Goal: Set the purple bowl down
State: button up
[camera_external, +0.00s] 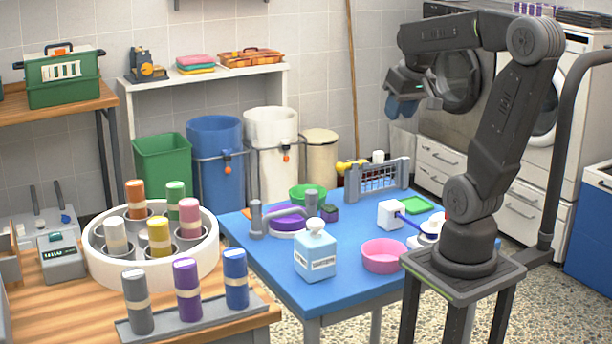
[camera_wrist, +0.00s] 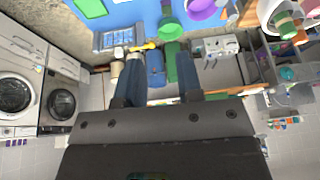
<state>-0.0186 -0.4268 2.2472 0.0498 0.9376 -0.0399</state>
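A round purple thing, likely the same bowl, shows at the top edge of the wrist view (camera_wrist: 200,8). My gripper (camera_external: 401,108) is raised high above the back right of the table, well away from the bowl. In the wrist view its two blue fingers (camera_wrist: 160,82) stand apart with only distant background between them. It is open and empty.
A round white holder (camera_external: 102,262) with several coloured cylinders stands on the left bench.

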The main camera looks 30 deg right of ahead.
jog(key=s+d+f+t, duration=0.1)
jog(key=s, duration=0.6)
jog(key=shift+f+h, duration=0.3)
jog(key=shift+f, duration=0.1)
jog(key=shift+d, duration=0.1)
dwell(0.5)
